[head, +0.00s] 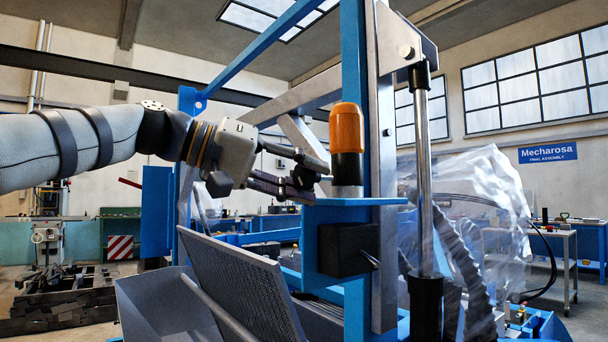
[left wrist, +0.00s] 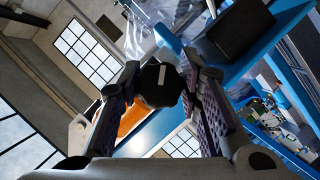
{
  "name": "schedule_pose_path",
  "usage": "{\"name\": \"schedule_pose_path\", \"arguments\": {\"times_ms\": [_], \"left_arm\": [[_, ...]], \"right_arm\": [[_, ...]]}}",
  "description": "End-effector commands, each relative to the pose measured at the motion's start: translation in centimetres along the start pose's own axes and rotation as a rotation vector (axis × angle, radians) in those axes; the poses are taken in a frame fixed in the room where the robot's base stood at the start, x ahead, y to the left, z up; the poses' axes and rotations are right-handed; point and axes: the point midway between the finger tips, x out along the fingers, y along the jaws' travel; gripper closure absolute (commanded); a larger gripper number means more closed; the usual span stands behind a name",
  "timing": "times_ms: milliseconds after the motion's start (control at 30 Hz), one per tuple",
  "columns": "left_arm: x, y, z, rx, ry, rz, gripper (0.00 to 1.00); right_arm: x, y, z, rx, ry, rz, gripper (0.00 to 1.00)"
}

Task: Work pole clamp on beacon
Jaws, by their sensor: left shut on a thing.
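The beacon (head: 347,130) has an orange dome on a black body and a pale metal foot. It stands upright on a blue shelf bracket (head: 375,201) beside the tall post. My left gripper (head: 308,175) reaches in from the left, just left of the beacon's lower part. It is shut on a dark knob (left wrist: 160,86), which seems to belong to the pole clamp. The rest of the clamp is hidden or too dark to tell apart. The orange beacon also shows behind one finger in the left wrist view (left wrist: 133,118). My right gripper is not in view.
A black box (head: 348,249) sits under the shelf. A chrome rod (head: 424,170) and clear plastic sheeting (head: 490,205) stand to the right. A perforated grey panel (head: 240,285) and tray lie below my left arm. Blue frame beams cross above it.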

Motion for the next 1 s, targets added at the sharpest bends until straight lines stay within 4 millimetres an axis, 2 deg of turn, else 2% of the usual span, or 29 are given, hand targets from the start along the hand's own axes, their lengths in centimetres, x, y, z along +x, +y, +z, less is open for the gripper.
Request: {"name": "schedule_pose_path", "arguments": {"times_ms": [367, 867, 900, 967, 1000], "left_arm": [[0.02, 0.08, 0.00, 0.116, 0.000, -0.047, 0.96], [0.05, -0.01, 0.01, 0.129, 0.000, -0.053, 0.96], [0.05, -0.01, 0.01, 0.129, 0.000, -0.053, 0.61], [0.05, -0.01, 0.01, 0.129, 0.000, -0.053, 0.48], [0.05, -0.02, 0.01, 0.128, 0.000, -0.053, 0.47]], "right_arm": [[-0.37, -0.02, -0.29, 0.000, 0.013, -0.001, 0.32], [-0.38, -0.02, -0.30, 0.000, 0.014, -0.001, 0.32], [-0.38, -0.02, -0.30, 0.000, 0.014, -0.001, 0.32], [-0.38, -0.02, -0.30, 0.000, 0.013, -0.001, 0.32], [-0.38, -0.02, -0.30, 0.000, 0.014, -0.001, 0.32]]}}
